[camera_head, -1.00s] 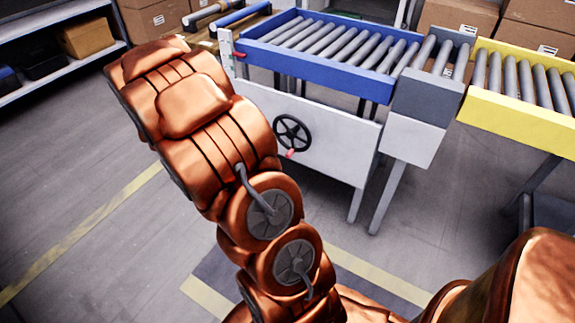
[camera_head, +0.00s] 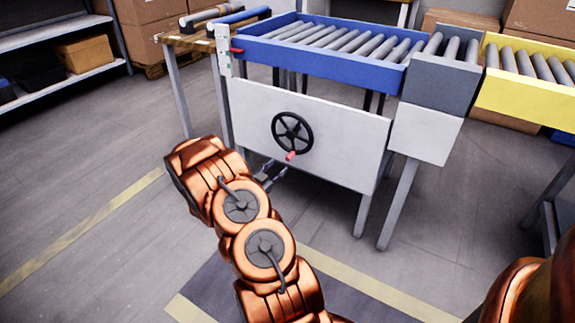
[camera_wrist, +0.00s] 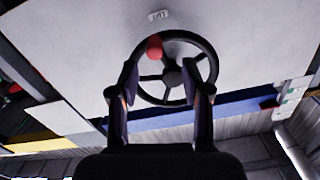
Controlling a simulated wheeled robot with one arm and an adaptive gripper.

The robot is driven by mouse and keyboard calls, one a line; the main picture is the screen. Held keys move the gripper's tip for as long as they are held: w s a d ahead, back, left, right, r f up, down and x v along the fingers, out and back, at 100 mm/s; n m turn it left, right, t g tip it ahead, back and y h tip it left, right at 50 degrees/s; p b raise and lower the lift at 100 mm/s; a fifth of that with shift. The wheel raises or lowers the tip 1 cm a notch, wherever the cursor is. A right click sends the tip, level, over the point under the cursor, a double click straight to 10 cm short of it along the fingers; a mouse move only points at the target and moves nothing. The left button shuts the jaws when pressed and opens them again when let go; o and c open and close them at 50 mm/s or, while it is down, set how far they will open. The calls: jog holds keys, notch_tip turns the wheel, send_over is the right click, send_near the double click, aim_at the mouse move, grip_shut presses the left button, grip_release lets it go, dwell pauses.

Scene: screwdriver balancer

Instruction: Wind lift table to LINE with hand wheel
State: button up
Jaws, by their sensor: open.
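The black hand wheel (camera_head: 292,134) is on the white front panel (camera_head: 345,138) of the lift table, with its red handle (camera_head: 290,156) at the bottom of the rim in the head view. The lift table's blue roller top (camera_head: 322,58) is above the panel. My gripper (camera_head: 270,175) is in front of the panel, just below and left of the wheel. In the wrist view, my open gripper (camera_wrist: 163,92) points at the wheel (camera_wrist: 172,74), a finger on either side. The red handle (camera_wrist: 154,47) shows beyond the fingertips, with nothing between the fingers.
A grey roller section (camera_head: 441,75) and a yellow roller conveyor (camera_head: 528,92) stand to the right. A red pointer (camera_head: 237,51) is on a white post at the table's left. A wooden bench (camera_head: 190,42) and shelf (camera_head: 75,72) are further left. Floor in front is clear.

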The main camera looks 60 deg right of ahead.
aim_at(287, 157)
jog(key=shift+d+b, duration=1.25)
jog(key=shift+d, duration=2.7)
jog(key=shift+w, duration=0.1)
jog(key=c, duration=0.8)
grip_shut()
jog(key=shift+w, duration=0.1)
